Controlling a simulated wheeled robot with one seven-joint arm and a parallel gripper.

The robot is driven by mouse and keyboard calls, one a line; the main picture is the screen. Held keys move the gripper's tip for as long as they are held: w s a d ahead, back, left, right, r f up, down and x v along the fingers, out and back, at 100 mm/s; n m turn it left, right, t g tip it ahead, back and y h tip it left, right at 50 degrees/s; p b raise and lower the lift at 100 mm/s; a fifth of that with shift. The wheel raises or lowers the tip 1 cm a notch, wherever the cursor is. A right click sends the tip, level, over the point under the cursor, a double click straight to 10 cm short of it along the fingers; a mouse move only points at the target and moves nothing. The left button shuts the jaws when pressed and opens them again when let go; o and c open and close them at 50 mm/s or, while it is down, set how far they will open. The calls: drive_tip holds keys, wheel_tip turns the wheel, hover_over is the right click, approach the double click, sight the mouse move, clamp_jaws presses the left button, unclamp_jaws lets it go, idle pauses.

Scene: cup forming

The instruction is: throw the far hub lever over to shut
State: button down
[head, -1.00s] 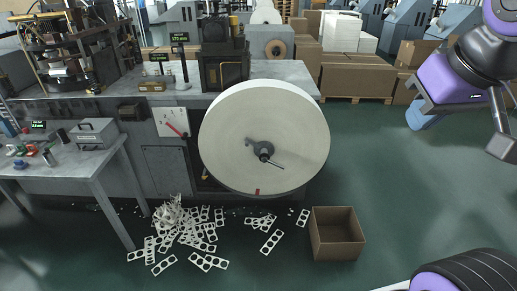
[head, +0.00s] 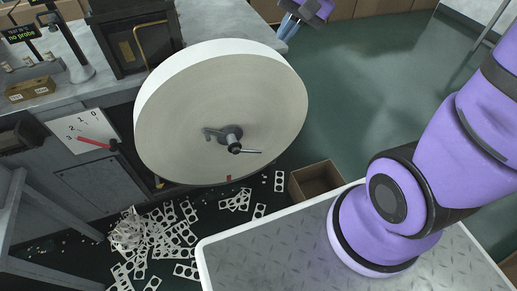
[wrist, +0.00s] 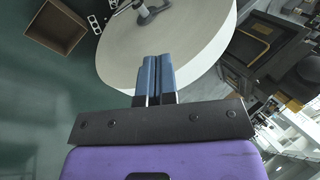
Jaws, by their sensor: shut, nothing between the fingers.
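A large white paper roll (head: 215,115) stands on edge, its flat face toward me. At its centre is a grey hub (head: 231,133) with a dark lever arm reaching left (head: 211,133) and a thin rod (head: 247,151) reaching right. I cannot tell which of these is the far lever, or whether it is open or shut. My gripper (head: 287,24) is at the top, beyond the roll's upper right rim. In the wrist view its blue fingers (wrist: 156,72) are together and empty, pointing toward the roll (wrist: 185,40). The hub (wrist: 146,11) shows at the top edge there, apart from the fingertips.
An open cardboard box (head: 316,180) stands on the floor right of the roll. Punched white scraps (head: 150,240) lie below it. A dial with a red pointer (head: 87,135) is on the bench front at left. Green floor at right is open.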

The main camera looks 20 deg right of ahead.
drive_tip(key=w+f+m+y, duration=0.1)
drive_tip(key=w+f+m, duration=0.2)
drive_tip(key=w+f, duration=0.4)
drive_tip(key=m+y, duration=0.1)
drive_tip(key=m, duration=0.3)
hover_over(258, 152)
drive_tip(key=s+d, duration=0.2)
wheel_tip(258, 152, down, 11)
drive_tip(key=d+f+m+h, duration=0.15)
drive_tip(key=f+m, duration=0.25)
drive_tip(key=f, duration=0.9)
drive_tip(key=d+f+m, duration=0.3)
drive_tip(key=f, duration=1)
drive_tip(key=x, duration=1.3)
drive_tip(key=shift+a+f, duration=0.15)
drive_tip(key=shift+a, duration=0.05)
